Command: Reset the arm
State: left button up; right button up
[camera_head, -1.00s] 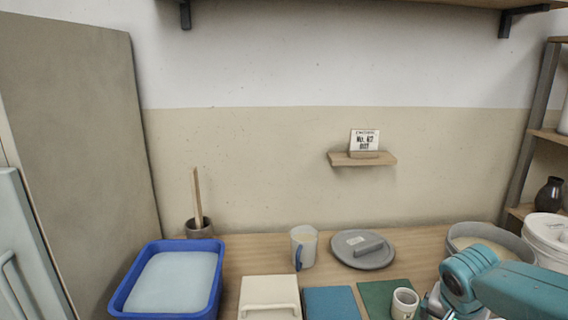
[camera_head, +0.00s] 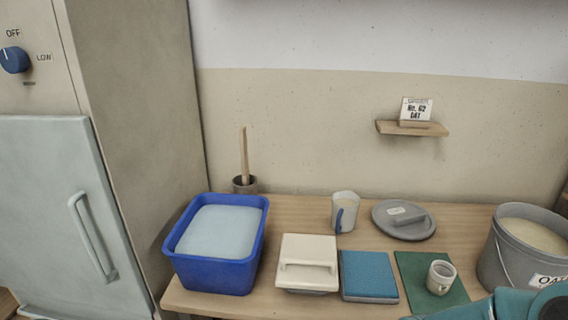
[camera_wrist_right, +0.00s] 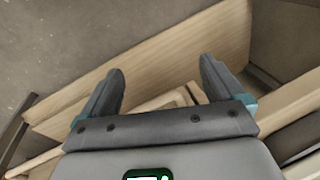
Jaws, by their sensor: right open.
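My right gripper (camera_wrist_right: 160,85) shows in the right wrist view with its two dark fingers spread apart and nothing between them. Wooden boards lie beyond the fingers. In the head view only a teal part of my own arm shows at the bottom right edge, and the gripper itself is out of that picture. My left gripper is in neither view.
The table (camera_head: 290,210) holds a blue tub (camera_head: 215,276), a cream lidded box (camera_head: 306,250), a blue pad (camera_head: 368,274), a small cup (camera_head: 440,277) on a green mat (camera_head: 412,268), a jug (camera_head: 345,211), a grey lid (camera_head: 388,227) and a bucket (camera_head: 510,265). A cabinet (camera_head: 70,210) stands left.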

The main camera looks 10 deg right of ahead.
jog(key=s+a+f+n+g+y, duration=0.2)
jog(key=s+a+f+n, duration=0.1)
jog(key=s+a+f, duration=1.05)
notch_tip(320, 180, up, 18)
jog(key=p, duration=1.6)
jog(key=shift+d+f+p, duration=0.25)
jog(key=shift+d+p, duration=0.05)
jog(key=shift+p, duration=0.05)
jog(key=shift+c, duration=1.2)
jog(key=c, duration=0.7)
jog(key=shift+s+d+t, duration=0.1)
jog(key=shift+d+t, duration=0.05)
jog(key=shift+t, duration=0.15)
jog(key=shift+c, duration=0.2)
